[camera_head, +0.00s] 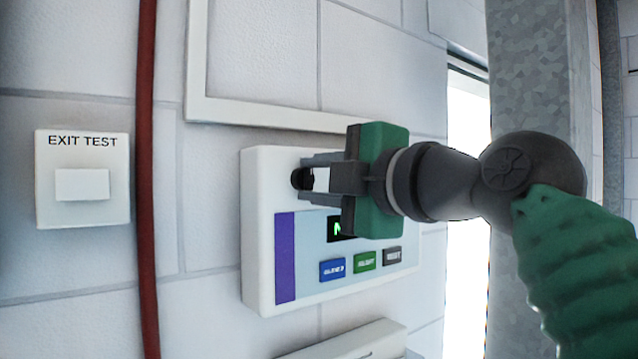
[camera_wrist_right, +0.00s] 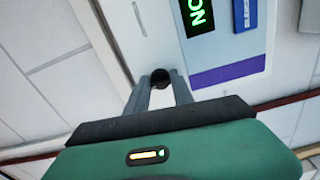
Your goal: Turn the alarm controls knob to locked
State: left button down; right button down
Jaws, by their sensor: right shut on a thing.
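The alarm controls panel (camera_head: 258,230) is a white box on the wall with a purple strip, a small green-lit display (camera_head: 336,228) and blue, green and grey buttons. Its black knob (camera_head: 302,179) is at the upper part of the panel. My right gripper (camera_head: 306,178) is shut on the knob, its fingers on either side of it. In the right wrist view the knob (camera_wrist_right: 160,78) shows between the two fingertips. The display (camera_wrist_right: 197,16) there shows green letters, partly cut off. The knob's pointer and any position marks are hidden or too small to read. My left gripper is not in view.
A white "EXIT TEST" plate (camera_head: 82,178) is on the wall at left, beside a vertical red pipe (camera_head: 147,200). A grey metal column (camera_head: 535,75) stands at right, behind my right arm. A white box edge (camera_head: 355,342) is below the panel.

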jog(key=shift+w+a+f+n, duration=0.15)
jog(key=shift+f+n, duration=0.15)
jog(key=shift+n, duration=0.3)
jog(key=c, duration=1.4)
grip_release()
jog(key=shift+o, duration=1.4)
jog(key=shift+a+r, duration=0.2)
jog(key=shift+a, duration=0.05)
jog(key=shift+d, duration=0.1)
